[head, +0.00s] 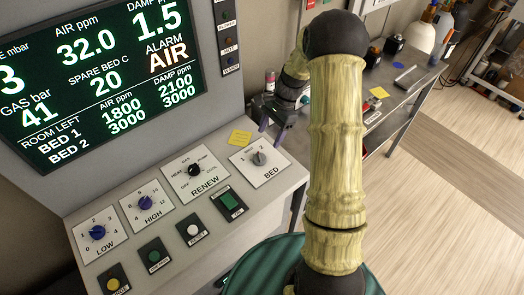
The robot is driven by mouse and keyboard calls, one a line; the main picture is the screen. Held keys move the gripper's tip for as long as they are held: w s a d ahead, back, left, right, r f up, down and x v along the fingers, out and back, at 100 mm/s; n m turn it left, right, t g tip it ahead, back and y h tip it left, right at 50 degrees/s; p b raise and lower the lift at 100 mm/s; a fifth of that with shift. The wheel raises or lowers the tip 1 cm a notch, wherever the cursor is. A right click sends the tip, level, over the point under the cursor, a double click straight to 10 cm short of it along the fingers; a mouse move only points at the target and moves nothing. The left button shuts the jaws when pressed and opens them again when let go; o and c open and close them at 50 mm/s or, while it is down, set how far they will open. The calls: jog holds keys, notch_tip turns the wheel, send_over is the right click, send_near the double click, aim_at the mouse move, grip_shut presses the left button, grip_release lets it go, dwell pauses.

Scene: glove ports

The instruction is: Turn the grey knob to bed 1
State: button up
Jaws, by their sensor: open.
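The grey knob (259,158) sits on a white plate marked BED (271,170), at the right end of the sloped control panel. The plate has small position numbers above the knob. The knob carries a small reddish mark, but it is too small to tell which number it points to. My gripper (272,130) is open, above and slightly right of the knob, with its dark fingers pointing down toward the panel. It appears apart from the knob, with nothing between the fingers. My arm hides part of the area to the right.
A green switch (229,200) and several buttons are nearer. A yellow note (240,138) lies behind the BED plate. A screen (95,150) stands behind.

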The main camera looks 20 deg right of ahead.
aim_at(261, 156)
jog(key=p+x, duration=0.2)
jog(key=x, duration=0.7)
jog(key=shift+d, duration=0.1)
jog(key=c, duration=1)
jog(key=shift+o, duration=0.2)
